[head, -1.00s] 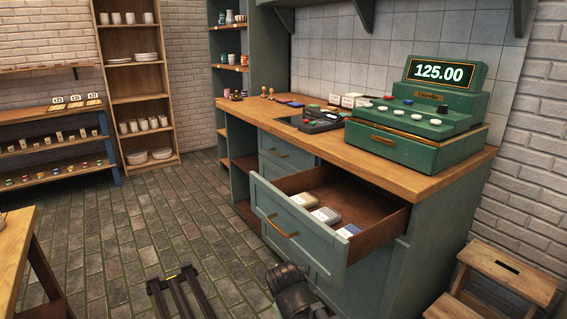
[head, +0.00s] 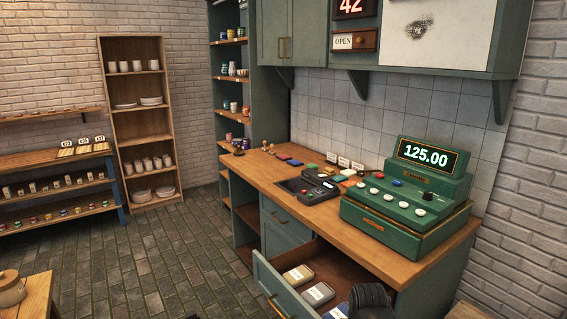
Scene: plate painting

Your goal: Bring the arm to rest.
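A dark part of my arm (head: 371,300) shows at the bottom edge of the head view, in front of the right end of the open drawer. My gripper's fingers are not in view, so what it holds or how it stands is hidden. The rest of the arm lies below the picture.
The drawer (head: 283,303) stands open below the wooden counter (head: 300,210), with several small boxes (head: 318,293) inside. A green cash register (head: 405,205) reading 125.00 and a dark card terminal (head: 318,188) stand on the counter. The tiled floor (head: 160,260) at left is clear.

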